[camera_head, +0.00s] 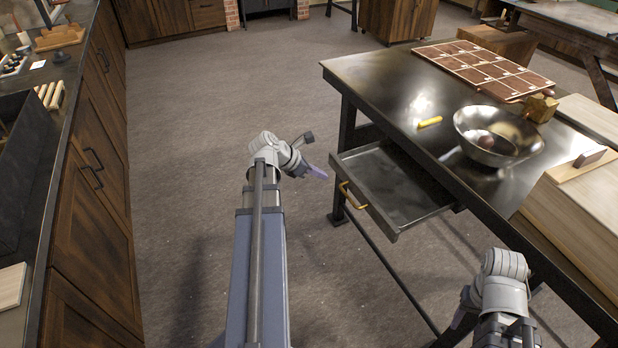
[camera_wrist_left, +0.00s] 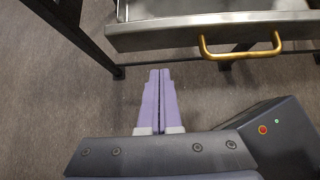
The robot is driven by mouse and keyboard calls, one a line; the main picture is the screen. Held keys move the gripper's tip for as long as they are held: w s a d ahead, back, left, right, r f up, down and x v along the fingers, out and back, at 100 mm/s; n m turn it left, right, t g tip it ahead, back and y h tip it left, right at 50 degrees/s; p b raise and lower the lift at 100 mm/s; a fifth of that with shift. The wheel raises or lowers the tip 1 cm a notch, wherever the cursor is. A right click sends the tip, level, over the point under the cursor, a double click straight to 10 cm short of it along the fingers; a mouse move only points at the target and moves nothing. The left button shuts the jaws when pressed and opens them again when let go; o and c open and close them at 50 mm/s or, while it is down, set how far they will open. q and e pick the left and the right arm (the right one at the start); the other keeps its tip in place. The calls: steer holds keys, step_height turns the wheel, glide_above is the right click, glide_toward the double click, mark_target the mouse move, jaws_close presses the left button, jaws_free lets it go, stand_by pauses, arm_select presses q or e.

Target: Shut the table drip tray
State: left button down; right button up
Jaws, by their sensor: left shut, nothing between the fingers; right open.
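The drip tray (camera_head: 390,192) is a shallow grey metal drawer, pulled out from under the dark metal table (camera_head: 375,85). Its brass handle (camera_head: 352,196) is on the front face, and it also shows in the left wrist view (camera_wrist_left: 240,54). My left gripper (camera_head: 318,173) has pale purple fingers pressed together with nothing between them. It is in front of the tray, apart from it; in the left wrist view the fingertips (camera_wrist_left: 159,72) point toward the tray front, left of the handle. My right arm shows at the lower right, but its fingers are out of sight.
A metal bowl (camera_head: 498,136) holding a round item, a yellow stick (camera_head: 430,122) and a brown gridded board (camera_head: 484,69) are on the table. A table leg (camera_head: 345,150) stands beside the tray. Wooden cabinets (camera_head: 95,200) line the left. The floor between is clear.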

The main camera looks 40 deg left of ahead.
mark_target(394, 153)
arm_select(q)
steer(key=shift+w+d+r, duration=0.1)
steer(key=shift+w+d, duration=0.25)
steer(key=shift+w, duration=0.45)
steer(key=shift+w+d+r, duration=0.1)
steer(key=shift+w+d, duration=0.2)
steer(key=shift+w, duration=0.5)
steer(key=w+d, duration=0.2)
steer(key=w, duration=0.4)
steer(key=w+d, duration=0.3)
steer(key=w, duration=0.4)
steer(key=w+d, duration=0.3)
steer(key=w, duration=0.3)
steer(key=shift+w, duration=0.3)
steer(key=shift+w+d, duration=0.1)
steer(key=shift+w, duration=0.1)
steer(key=shift+w, duration=0.1)
